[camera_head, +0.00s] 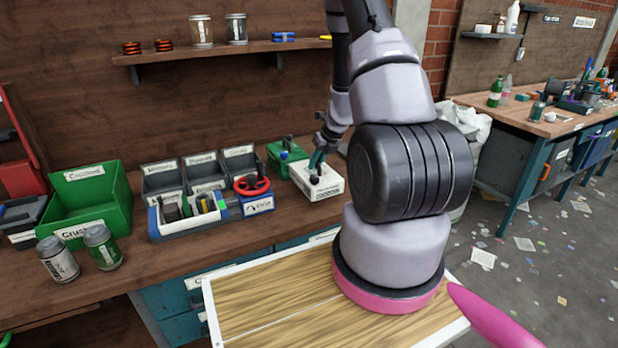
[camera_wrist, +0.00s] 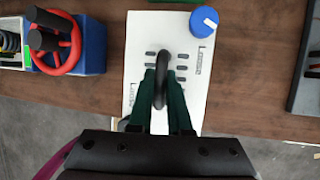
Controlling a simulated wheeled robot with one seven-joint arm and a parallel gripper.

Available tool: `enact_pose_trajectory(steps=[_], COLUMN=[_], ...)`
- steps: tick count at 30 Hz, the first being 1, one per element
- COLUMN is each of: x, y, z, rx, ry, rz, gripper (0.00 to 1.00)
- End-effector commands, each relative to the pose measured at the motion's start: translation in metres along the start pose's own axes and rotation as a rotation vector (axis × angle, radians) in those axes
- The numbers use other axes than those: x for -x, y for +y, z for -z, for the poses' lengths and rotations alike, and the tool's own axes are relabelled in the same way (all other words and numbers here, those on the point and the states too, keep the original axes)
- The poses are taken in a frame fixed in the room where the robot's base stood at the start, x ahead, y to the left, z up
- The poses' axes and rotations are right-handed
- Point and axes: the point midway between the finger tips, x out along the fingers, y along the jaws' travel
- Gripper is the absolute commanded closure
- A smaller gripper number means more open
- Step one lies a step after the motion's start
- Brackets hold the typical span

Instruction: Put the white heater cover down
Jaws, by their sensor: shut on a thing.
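The white heater cover (camera_head: 317,182) is a pale box with dark lettering on its front side, near the front edge of the workbench in the head view. In the wrist view the cover (camera_wrist: 138,50) shows a blue knob, small dark slots and a black arched handle (camera_wrist: 162,62). My gripper (camera_head: 318,164) is above the cover. In the wrist view its dark green fingers (camera_wrist: 161,82) are shut on the handle. The cover looks level. I cannot tell whether it touches the bench or hangs just above it.
A red-wheeled unit (camera_head: 254,194) stands left of the cover, with a green box (camera_head: 286,160) behind it. Grey bins (camera_head: 205,182), a green bin (camera_head: 85,210) and two cans (camera_head: 101,247) are further left.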

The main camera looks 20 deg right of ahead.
Motion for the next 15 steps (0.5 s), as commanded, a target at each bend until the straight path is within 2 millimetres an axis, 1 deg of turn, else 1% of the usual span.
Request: enact_pose_trajectory(steps=[1, 5, 9, 12, 15], x=[-0.006, -0.017, -0.036, -0.047, -0.051], y=[-0.001, -0.003, -0.007, -0.009, -0.010], z=[0.003, 0.007, 0.016, 0.019, 0.021], rx=[-0.001, -0.001, 0.000, 0.000, 0.002], ry=[0.002, 0.001, 0.003, 0.001, -0.001], rz=[-0.001, -0.002, -0.001, -0.001, -0.001], gripper=[1.00, 1.00, 1.00, 1.00, 1.00])
